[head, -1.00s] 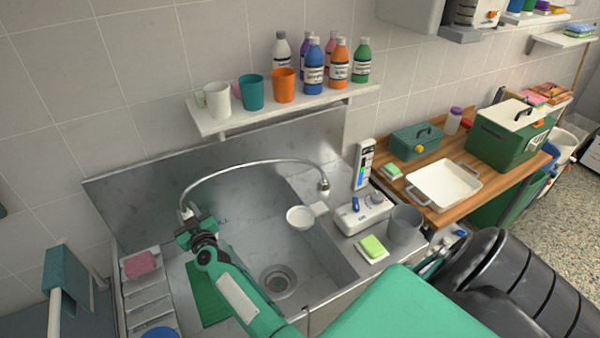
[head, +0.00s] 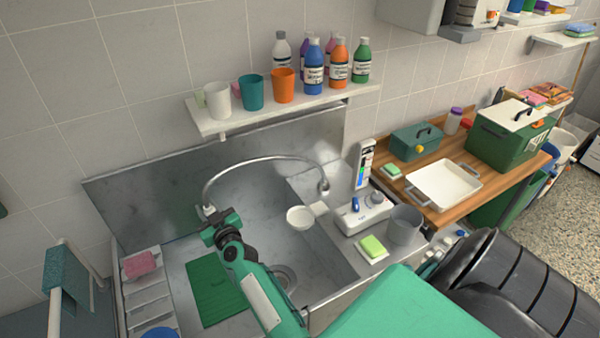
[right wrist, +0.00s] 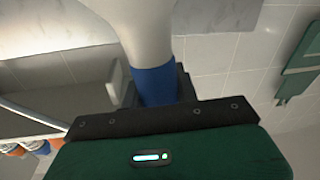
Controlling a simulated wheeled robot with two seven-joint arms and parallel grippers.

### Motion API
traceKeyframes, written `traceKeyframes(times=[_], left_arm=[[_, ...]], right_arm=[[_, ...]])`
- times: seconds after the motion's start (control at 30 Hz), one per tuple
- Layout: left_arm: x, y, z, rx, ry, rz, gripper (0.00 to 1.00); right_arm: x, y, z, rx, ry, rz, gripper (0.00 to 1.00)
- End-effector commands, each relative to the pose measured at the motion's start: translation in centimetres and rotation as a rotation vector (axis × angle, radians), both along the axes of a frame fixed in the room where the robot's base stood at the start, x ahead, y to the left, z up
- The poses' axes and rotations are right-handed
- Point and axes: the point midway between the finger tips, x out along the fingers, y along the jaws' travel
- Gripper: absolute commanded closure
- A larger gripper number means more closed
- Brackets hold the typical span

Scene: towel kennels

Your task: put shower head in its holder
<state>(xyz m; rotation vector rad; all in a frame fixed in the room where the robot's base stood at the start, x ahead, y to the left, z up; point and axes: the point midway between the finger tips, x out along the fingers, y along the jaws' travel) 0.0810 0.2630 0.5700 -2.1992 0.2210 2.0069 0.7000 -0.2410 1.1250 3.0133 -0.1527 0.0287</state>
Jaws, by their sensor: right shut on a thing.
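My right gripper (head: 209,221) is over the left part of the steel sink, shut on the shower head. In the right wrist view the shower head (right wrist: 147,30) is pale, with a blue band (right wrist: 156,84) at the jaws (right wrist: 155,102). In the head view the gripper mostly hides it. A grey hose (head: 262,162) arcs from the gripper to a metal fitting (head: 324,187) at the sink's right side. A white round piece with a small bracket (head: 300,217), apparently the holder, is at the sink's right side, apart from the gripper. My left gripper is not in view.
A shelf (head: 215,127) with cups and bottles hangs above the sink (head: 325,265). A green mat (head: 216,290) lies at the sink's left.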

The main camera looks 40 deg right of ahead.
Motion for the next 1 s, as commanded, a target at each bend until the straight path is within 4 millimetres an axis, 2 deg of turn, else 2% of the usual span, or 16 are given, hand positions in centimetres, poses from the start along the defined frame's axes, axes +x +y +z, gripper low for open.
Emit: traceKeyframes(times=[0.03, 0.13, 0.37, 1.0], left_arm=[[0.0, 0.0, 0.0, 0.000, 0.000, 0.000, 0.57], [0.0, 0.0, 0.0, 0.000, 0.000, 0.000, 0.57], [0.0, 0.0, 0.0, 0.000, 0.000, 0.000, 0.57], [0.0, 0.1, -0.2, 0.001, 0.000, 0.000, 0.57]], right_arm=[[-0.8, 6.6, -0.5, 0.129, 0.017, 0.026, 1.00], [-0.9, 6.2, -0.6, 0.127, 0.017, 0.025, 1.00], [-1.9, 3.5, -0.6, 0.125, 0.018, 0.025, 1.00], [-5.1, -6.0, -0.5, 0.122, 0.015, 0.020, 1.00]])
